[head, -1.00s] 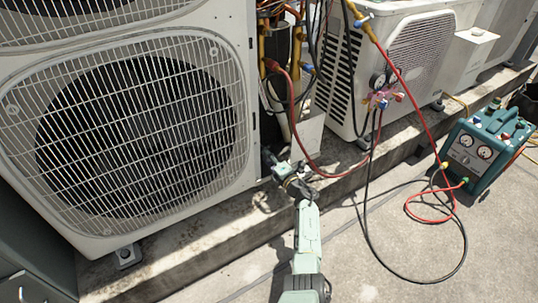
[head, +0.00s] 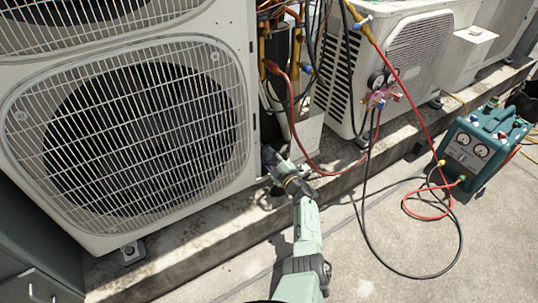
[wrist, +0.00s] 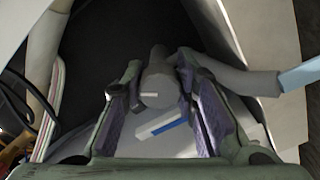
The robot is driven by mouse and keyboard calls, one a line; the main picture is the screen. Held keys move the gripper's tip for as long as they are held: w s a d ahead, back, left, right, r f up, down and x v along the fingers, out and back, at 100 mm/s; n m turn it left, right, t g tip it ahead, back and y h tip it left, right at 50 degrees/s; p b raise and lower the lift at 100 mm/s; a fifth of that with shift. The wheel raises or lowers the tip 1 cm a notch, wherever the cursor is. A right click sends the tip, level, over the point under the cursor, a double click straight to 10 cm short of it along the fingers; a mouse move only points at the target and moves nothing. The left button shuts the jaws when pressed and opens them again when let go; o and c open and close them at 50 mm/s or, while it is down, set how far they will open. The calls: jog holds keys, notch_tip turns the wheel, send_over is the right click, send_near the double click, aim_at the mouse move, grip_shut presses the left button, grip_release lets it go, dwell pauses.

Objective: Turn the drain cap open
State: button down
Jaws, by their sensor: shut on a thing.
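The drain cap (wrist: 158,88) is a grey cylinder with a short white mark on its face. It sits between the two purple-padded fingers of my gripper (wrist: 155,98) in the wrist view. My gripper is shut on it. In the head view my gripper (head: 273,162) reaches to the lower right corner of the large condenser (head: 130,125). The cap cannot be made out there, as the gripper and shadow hide it.
Red and black hoses hang close to the right of my gripper, from the gauge manifold (head: 378,95). A teal recovery machine (head: 485,145) stands on the floor at right. A concrete ledge (head: 190,235) runs under the condensers. A grey pipe (wrist: 245,80) passes right of the fingers.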

jog(key=shift+r+m, duration=0.1)
jog(key=shift+m, duration=0.8)
jog(key=c, duration=1.2)
grip_release()
jog(key=shift+c, duration=0.2)
jog(key=shift+s+d, duration=0.2)
jog(key=shift+s, duration=0.1)
jog(key=v, duration=0.6)
jog(key=shift+s, duration=0.35)
jog(key=shift+d, duration=0.15)
